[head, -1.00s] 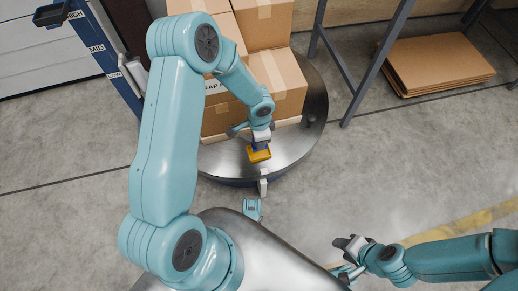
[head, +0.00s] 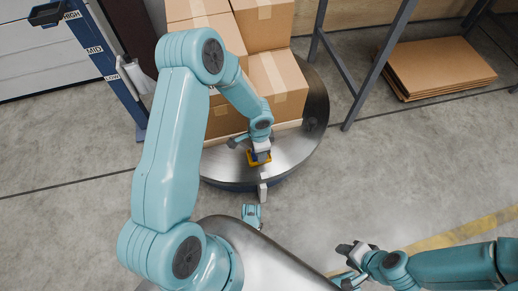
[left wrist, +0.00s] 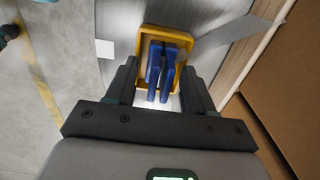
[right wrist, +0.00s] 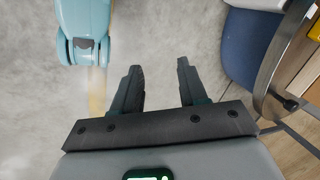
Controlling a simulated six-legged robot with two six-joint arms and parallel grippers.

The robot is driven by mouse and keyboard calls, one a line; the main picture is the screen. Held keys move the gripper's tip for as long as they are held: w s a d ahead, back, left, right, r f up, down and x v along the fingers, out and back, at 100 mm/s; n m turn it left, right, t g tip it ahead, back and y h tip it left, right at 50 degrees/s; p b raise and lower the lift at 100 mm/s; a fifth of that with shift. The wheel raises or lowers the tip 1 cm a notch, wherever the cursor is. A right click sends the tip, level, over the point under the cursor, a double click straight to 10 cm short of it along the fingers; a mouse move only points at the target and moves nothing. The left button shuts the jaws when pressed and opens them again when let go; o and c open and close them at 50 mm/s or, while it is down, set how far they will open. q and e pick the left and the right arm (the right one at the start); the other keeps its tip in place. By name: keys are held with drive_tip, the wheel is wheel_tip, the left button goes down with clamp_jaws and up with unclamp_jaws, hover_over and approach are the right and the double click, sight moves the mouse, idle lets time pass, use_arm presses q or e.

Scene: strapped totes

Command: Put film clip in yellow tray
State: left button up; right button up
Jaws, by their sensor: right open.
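The blue film clip (left wrist: 162,72) is inside the yellow tray (left wrist: 142,40), its handles pointing back toward my left gripper. In the head view the clip (head: 260,156) and the tray's edge (head: 263,163) show under the left gripper, partly hidden by it. My left gripper (left wrist: 158,68) has its fingers spread on either side of the clip, with a gap visible on the left; it looks open. My right gripper (right wrist: 158,66) is open and empty over bare floor. It also shows in the head view (head: 343,262) at lower right.
The tray is on a round metal turntable (head: 310,143) beside stacked cardboard boxes (head: 278,85). A labelled post (head: 97,50) stands at left. A dark metal frame (head: 375,72) and flat cardboard (head: 440,65) are at right.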

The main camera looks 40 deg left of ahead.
use_arm(q)
drive_tip(key=shift+r+p, duration=0.4)
drive_tip(key=shift+r, duration=0.05)
wheel_tip(320, 180, up, 11)
drive_tip(key=p, duration=0.5)
drive_tip(key=s+d+f+n+h, duration=0.2)
drive_tip(key=s+d+f+n, duration=0.1)
drive_tip(key=s+d+n, duration=0.2)
drive_tip(key=s+d+f+n+h, duration=0.2)
drive_tip(key=s+d+n, duration=0.3)
drive_tip(key=s+d, duration=0.4)
drive_tip(key=shift+s+d+f+t, duration=0.3)
drive_tip(key=shift+f, duration=0.1)
use_arm(e)
drive_tip(key=r, duration=0.2)
drive_tip(key=s+r, duration=0.1)
drive_tip(key=a+r, duration=0.1)
drive_tip(key=r, duration=0.1)
drive_tip(key=shift+s+a+r, duration=0.1)
drive_tip(key=shift+s+r, duration=0.1)
drive_tip(key=shift+r, duration=0.1)
